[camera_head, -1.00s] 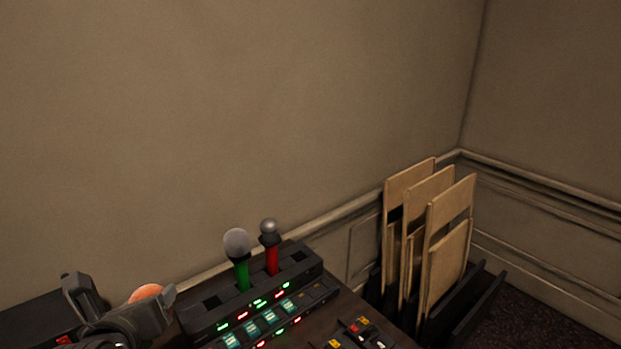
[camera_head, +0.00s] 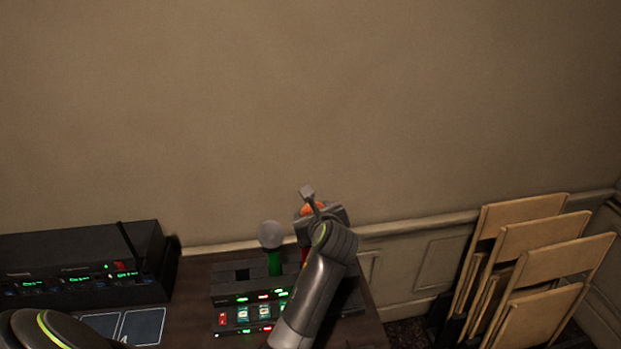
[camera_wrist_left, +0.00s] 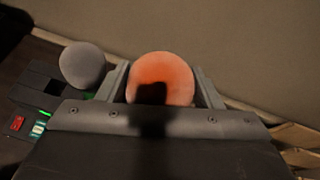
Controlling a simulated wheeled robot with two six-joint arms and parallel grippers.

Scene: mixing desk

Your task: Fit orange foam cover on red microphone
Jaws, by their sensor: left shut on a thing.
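My left gripper (camera_head: 318,208) is shut on the orange foam cover (camera_head: 312,209), a round ball. The cover also shows between the two fingers in the left wrist view (camera_wrist_left: 162,76). The gripper holds it over the spot of the red microphone (camera_head: 304,254), just right of the green one. Only a bit of the red handle shows; the gripper and arm hide its head. I cannot tell whether the cover is around the head or above it. My right gripper is not in view.
The green microphone (camera_head: 270,236) with a grey ball head stands upright close to the left of the gripper; its head also shows in the wrist view (camera_wrist_left: 83,66). A black device (camera_head: 80,268) is at the left. Folded wooden chairs (camera_head: 540,245) stand at the right.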

